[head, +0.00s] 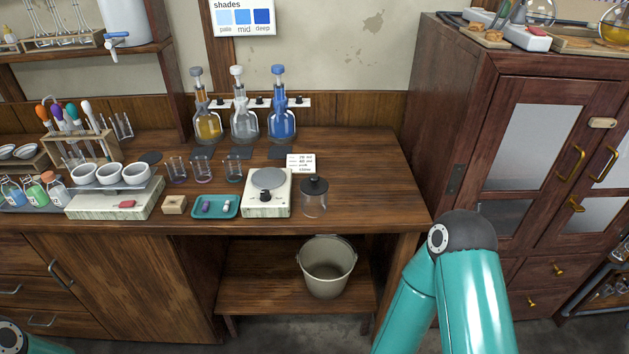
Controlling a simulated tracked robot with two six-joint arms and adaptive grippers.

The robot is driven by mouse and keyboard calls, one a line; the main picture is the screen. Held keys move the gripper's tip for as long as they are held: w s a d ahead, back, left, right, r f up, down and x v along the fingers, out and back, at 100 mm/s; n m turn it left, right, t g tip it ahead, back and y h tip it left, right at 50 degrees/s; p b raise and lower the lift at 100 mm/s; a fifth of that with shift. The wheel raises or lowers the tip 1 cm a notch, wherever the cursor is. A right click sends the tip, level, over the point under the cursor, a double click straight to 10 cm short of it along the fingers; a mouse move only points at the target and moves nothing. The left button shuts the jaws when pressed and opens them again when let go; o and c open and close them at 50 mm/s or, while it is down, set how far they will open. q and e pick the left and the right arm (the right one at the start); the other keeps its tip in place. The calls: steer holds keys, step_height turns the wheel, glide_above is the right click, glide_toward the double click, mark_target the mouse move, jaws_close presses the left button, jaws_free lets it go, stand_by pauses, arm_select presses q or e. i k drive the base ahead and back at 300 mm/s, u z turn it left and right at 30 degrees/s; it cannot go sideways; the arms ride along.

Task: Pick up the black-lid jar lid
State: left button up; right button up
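The black-lid jar (314,204) is a small clear glass jar standing upright on the wooden bench near its front right edge. Its black lid (314,185), with a knob on top, sits on the jar's mouth. Neither gripper is in the head view. My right arm's teal links show at the lower right, in front of the cabinet and apart from the jar. A small part of my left arm shows at the bottom left corner.
A white scale (267,205) stands just left of the jar, with a small label card (301,163) behind. A teal tray (215,207) lies further left. Three stoppered flasks (244,122) stand at the back. A bucket (327,268) sits below. Bench right of the jar is clear.

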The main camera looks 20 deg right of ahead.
mark_target(313, 185)
steer(key=i, duration=0.85)
steer(key=z, duration=0.2)
steer(key=k, duration=0.9)
steer(key=u, duration=0.2)
steer(key=i, duration=0.9)
steer(key=z, duration=0.05)
